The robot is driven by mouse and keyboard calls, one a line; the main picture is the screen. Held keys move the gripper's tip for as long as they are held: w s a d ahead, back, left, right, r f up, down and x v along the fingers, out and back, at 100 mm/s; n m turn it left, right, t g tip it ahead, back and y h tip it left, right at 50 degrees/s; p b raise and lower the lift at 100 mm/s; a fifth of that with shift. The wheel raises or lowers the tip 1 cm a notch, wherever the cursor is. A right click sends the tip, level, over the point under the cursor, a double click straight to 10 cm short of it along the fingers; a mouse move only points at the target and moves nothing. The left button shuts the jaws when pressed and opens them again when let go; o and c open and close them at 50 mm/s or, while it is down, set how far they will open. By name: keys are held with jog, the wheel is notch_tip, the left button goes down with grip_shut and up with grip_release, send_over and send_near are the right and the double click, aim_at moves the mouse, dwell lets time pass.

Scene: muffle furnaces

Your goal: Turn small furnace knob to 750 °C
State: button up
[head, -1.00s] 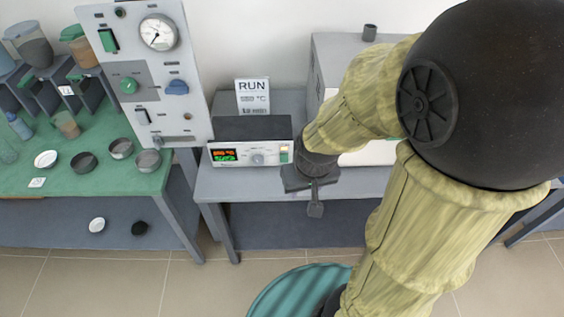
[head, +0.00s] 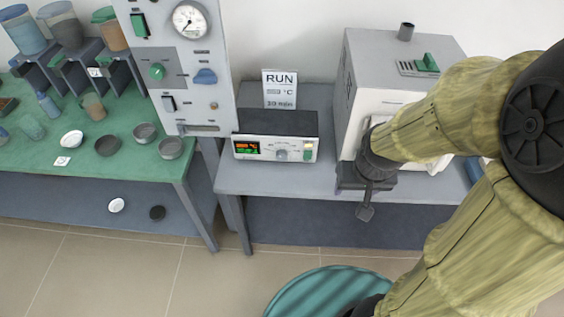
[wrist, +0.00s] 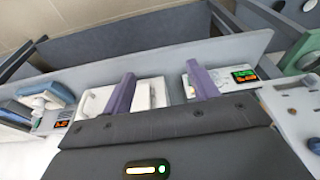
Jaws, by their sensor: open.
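A low control box (head: 276,135) with a dark top and pale front stands on the grey bench. Its front carries a small lit display (head: 247,148) and a round grey knob (head: 281,155). The small furnace (head: 364,95), a grey and white box, stands to its right, its lower front partly hidden by my arm. My gripper (head: 366,195) hangs at the bench's front edge, right of the knob and apart from it. In the wrist view my gripper (wrist: 160,75) is open, its two purple fingers apart with nothing held; the control box's display (wrist: 245,75) lies right of them.
A RUN sign (head: 280,88) stands behind the control box; its smaller figures are hard to read. A tall grey panel (head: 180,60) with a gauge rises at left. A green-topped table (head: 130,175) bears several dishes. Another lit display (wrist: 65,120) shows left in the wrist view.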

jog(key=w+a+f+m+t+b, duration=0.1)
jog(key=w+a+f+t+b, duration=0.4)
jog(key=f, duration=0.4)
jog(key=w+a+f+t+b, duration=0.2)
jog(key=w+a+f+b, duration=0.3)
jog(key=w+a+f, duration=0.3)
jog(key=s+a+f+n+t+b, duration=0.1)
jog(key=s+a+f+t+b, duration=0.3)
jog(key=f+t+b, duration=0.3)
jog(key=shift+a+f+t+h+b, duration=0.3)
jog(key=shift+a+f+t, duration=0.2)
jog(key=shift+a+t, duration=0.1)
jog(key=shift+w, duration=0.1)
jog(key=b, duration=0.5)
send_near(281, 159)
jog(key=w, duration=0.8)
jog(key=shift+w+d, duration=0.2)
jog(key=shift+w, duration=0.2)
